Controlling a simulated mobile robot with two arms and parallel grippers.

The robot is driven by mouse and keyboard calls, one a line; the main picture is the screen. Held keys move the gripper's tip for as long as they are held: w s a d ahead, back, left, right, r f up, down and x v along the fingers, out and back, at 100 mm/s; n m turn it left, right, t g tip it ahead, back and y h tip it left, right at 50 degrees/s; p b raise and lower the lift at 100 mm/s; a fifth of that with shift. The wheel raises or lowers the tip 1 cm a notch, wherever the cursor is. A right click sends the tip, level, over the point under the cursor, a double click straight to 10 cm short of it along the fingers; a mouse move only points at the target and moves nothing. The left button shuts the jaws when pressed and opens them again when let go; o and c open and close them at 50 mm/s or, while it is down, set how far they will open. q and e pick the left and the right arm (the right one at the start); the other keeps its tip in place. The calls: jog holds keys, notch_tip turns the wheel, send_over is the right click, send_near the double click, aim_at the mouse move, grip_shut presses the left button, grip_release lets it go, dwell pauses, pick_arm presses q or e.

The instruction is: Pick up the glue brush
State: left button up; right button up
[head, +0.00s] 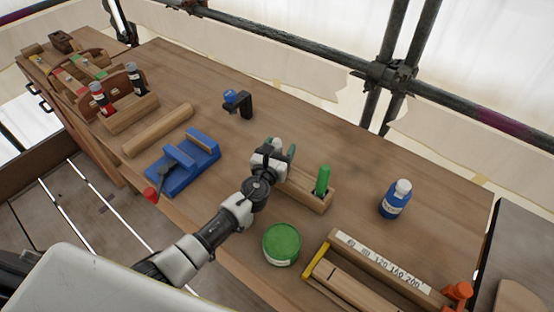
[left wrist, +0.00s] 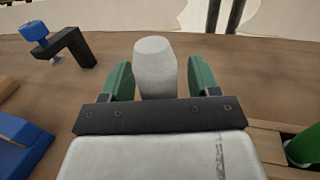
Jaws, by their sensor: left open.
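My left gripper (head: 279,148) is open over the far left end of a wooden holder (head: 310,196). A pale grey, blunt-ended piece, likely the glue brush (left wrist: 156,68), stands between its green fingers in the left wrist view, with gaps visible on both sides. Its top also shows between the fingers in the head view; its lower part is hidden by the gripper. A green-handled tool (head: 322,180) stands upright at the holder's right end. My right gripper is not in view.
A green-topped tin (head: 281,243) stands near the front edge. A blue bottle with a white cap (head: 395,198) is to the right. A blue vise (head: 184,163) and a black clamp with blue knob (head: 240,103) are to the left.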

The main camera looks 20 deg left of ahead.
pick_arm(q)
jog(key=shift+s, duration=0.1)
jog(key=c, duration=1)
jog(key=shift+r, duration=0.25)
notch_tip(320, 180, up, 10)
jog(key=p, duration=0.6)
jog(key=shift+f, duration=0.25)
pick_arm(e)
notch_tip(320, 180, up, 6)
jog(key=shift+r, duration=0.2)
